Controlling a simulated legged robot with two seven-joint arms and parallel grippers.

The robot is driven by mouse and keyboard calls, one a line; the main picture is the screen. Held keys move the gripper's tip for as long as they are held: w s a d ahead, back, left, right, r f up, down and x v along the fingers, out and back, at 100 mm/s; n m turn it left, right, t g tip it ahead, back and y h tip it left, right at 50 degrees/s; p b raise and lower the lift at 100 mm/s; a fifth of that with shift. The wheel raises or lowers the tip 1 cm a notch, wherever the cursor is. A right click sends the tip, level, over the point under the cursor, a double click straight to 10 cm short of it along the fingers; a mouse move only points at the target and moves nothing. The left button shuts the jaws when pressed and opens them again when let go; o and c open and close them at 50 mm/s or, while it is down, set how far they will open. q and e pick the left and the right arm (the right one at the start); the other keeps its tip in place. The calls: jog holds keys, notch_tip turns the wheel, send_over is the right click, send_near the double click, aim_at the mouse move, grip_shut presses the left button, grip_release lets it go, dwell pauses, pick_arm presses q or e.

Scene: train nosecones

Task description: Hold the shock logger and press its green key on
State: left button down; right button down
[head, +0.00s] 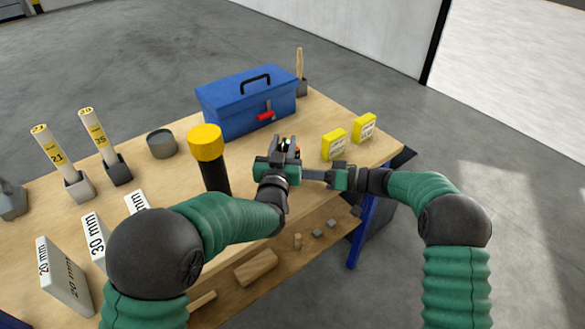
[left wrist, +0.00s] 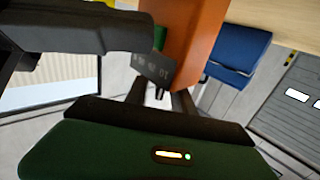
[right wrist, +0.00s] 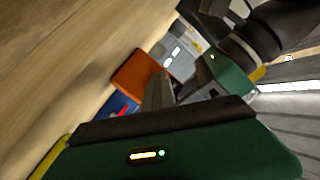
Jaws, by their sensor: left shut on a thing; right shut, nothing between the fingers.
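The shock logger (left wrist: 193,40) is an orange box with a dark lettered face in the left wrist view. A small green patch on it, perhaps the key (left wrist: 160,38), is partly hidden behind a dark arm part. My left gripper (head: 286,150) is shut on the logger, holding it above the table's near right part; little of it shows in the head view. My right gripper (head: 309,175) is shut and empty, pointing left toward the logger from the right. In the right wrist view its fingertips overlap the logger's orange edge (right wrist: 140,72); I cannot tell if they touch.
A blue toolbox (head: 245,104) stands at the back of the wooden table. Two yellow boxes (head: 334,144) stand at the right. A black mallet-like thing with a yellow head (head: 206,143) stands left of my left gripper. Labelled white blocks (head: 64,275) stand at the front left.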

pick_arm(q)
jog(key=shift+d, duration=0.1)
pick_arm(e)
jog(key=shift+s+d, duration=0.5)
jog(key=shift+s, duration=0.25)
jog(key=s+d, duration=0.1)
jog(key=s, duration=0.1)
jog(key=s+d, duration=0.2)
dwell(0.4)
pick_arm(q)
jog(key=c, duration=1)
grip_release()
